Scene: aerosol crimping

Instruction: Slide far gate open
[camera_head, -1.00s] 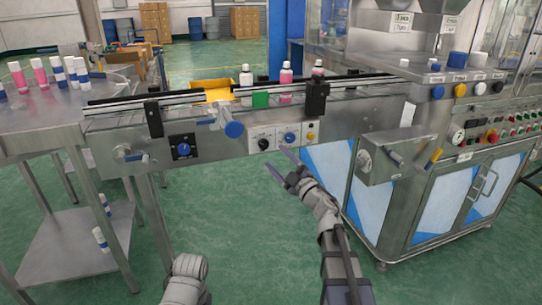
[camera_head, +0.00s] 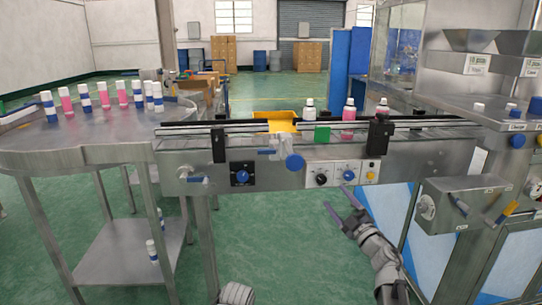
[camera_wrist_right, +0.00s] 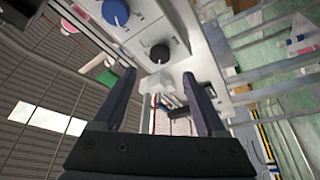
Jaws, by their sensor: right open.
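A steel conveyor (camera_head: 280,178) crosses the middle of the head view. A green block (camera_head: 322,133) sits at its front rail, and it also shows in the right wrist view (camera_wrist_right: 107,78). Black upright blocks (camera_head: 218,146) (camera_head: 379,134) are mounted on the rail. I cannot tell which part is the far gate. My right gripper (camera_head: 338,190) is open and empty, in front of and below the conveyor's knob panel (camera_head: 343,175). In the right wrist view, a small white piece (camera_wrist_right: 157,86) shows between and beyond the open fingers (camera_wrist_right: 158,76).
Several bottles (camera_head: 349,111) stand on the conveyor behind the rail, near a yellow tray (camera_head: 275,121). A round steel table (camera_head: 60,143) with capped bottles is at left. A machine with a side box (camera_head: 460,204) is at right.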

